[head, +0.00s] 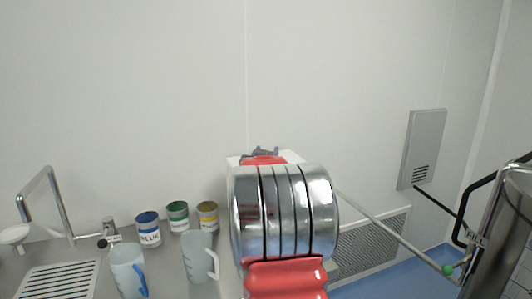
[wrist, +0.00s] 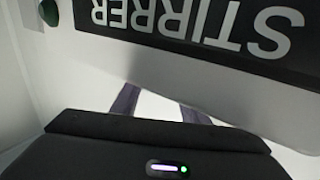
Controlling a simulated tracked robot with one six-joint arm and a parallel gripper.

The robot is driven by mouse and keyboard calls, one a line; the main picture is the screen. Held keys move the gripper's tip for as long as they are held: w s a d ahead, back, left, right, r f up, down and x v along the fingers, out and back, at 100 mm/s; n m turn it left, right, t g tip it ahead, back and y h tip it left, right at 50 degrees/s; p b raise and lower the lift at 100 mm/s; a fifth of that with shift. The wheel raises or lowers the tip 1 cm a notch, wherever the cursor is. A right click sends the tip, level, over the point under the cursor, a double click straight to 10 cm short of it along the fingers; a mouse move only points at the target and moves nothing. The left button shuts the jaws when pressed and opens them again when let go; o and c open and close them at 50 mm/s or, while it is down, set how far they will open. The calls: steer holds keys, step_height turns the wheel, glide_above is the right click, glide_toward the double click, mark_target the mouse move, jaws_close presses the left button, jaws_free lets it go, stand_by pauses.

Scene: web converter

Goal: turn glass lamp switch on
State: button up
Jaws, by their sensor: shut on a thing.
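No glass lamp or lamp switch can be made out in either view. My gripper shows in the wrist view (wrist: 157,100), with two dark purple fingers spread around a bright white area. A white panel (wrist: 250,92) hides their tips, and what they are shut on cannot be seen. The panel bears a black label (wrist: 115,34) reading STIRRER upside down, and a green round part (wrist: 48,12) shows at the upper left. In the head view my chrome and red arm covers most of the gripper; a small dark part of it (head: 264,152) shows near a white box top.
Blue (head: 147,231), green (head: 178,216) and yellow (head: 208,216) labelled cans stand left of my arm. Two measuring jugs (head: 127,270) (head: 198,257) stand in front, beside a metal faucet (head: 47,205). A steel vessel (head: 500,245) and a long rod (head: 390,232) are at right.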

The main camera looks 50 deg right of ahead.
steer(key=shift+s+d+r+m+g+h, duration=0.1)
steer(key=shift+m+g+h, duration=0.4)
steer(key=shift+m+g, duration=0.55)
steer(key=shift+s+d+m+g+h, duration=0.1)
steer(key=shift+m+g+h, duration=0.5)
steer(key=shift+g, duration=0.85)
steer(key=o, duration=1.1)
steer(key=shift+a, duration=0.1)
steer(key=shift+c, duration=0.2)
steer(key=shift+w, duration=0.1)
steer(key=shift+a, duration=0.2)
steer(key=shift+a, duration=0.25)
steer(key=v, duration=1.3)
steer(key=shift+s, duration=0.35)
steer(key=shift+r, duration=0.15)
